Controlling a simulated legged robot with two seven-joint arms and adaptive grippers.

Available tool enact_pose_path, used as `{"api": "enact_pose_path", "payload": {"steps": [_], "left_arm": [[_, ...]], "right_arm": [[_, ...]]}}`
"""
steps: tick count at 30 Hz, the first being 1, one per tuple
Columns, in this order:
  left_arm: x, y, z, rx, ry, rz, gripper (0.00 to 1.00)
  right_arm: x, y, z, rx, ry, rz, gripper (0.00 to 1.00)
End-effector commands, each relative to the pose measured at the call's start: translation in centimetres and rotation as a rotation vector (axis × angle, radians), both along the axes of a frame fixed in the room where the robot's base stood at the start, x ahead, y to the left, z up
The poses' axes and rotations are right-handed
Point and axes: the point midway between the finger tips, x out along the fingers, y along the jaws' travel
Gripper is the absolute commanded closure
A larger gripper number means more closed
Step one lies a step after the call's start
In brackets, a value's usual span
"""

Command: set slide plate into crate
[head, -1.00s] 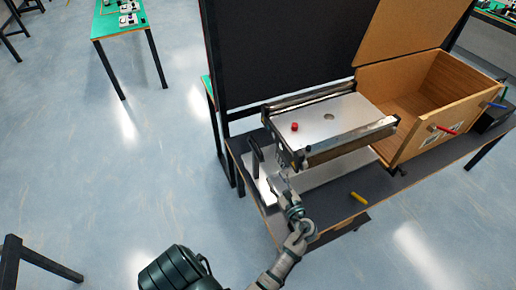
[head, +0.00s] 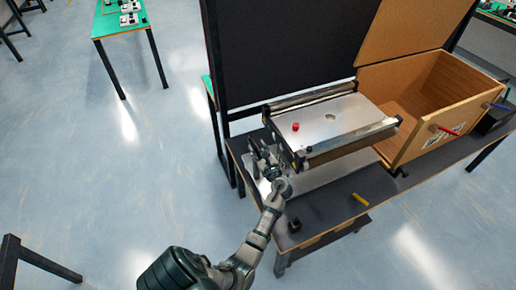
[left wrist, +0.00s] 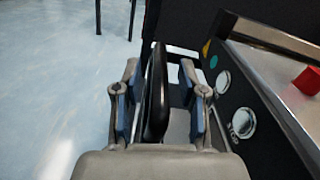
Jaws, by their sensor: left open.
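A thin, pale metal plate (head: 325,172), which looks like the slide plate, lies under the mini conveyor (head: 340,115) on the dark bench. An upright black handle stands at its left end; it shows in the left wrist view (left wrist: 156,95). My left gripper (head: 264,157) is open with its fingers on either side of the handle, also seen in the left wrist view (left wrist: 160,105). I cannot tell whether the fingers touch it. The open wooden crate (head: 410,143) stands on the bench to the right of the conveyor. My right gripper is out of view.
A red knob (head: 295,127) sits on the conveyor top. A yellow piece (head: 360,199) and a small black block (head: 294,226) lie near the bench's front edge. Red (head: 446,130) and blue (head: 498,106) handles stick out at the crate. A dark panel (head: 285,50) stands behind.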

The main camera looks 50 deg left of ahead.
Motion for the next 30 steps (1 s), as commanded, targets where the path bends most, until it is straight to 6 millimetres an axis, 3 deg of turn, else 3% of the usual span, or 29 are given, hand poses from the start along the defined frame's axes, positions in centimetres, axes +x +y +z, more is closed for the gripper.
{"api": "enact_pose_path", "payload": {"steps": [10, 15, 30], "left_arm": [[0.15, 0.35, -0.01, -0.001, -0.001, 0.0, 0.61], [0.14, 0.33, -0.01, -0.001, -0.001, 0.0, 1.0], [0.62, 0.75, 0.09, 0.001, -0.001, -0.002, 1.0]], "right_arm": [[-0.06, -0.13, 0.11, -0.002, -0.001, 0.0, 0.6], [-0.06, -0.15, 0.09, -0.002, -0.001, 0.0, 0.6], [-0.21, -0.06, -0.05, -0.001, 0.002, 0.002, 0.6]]}}
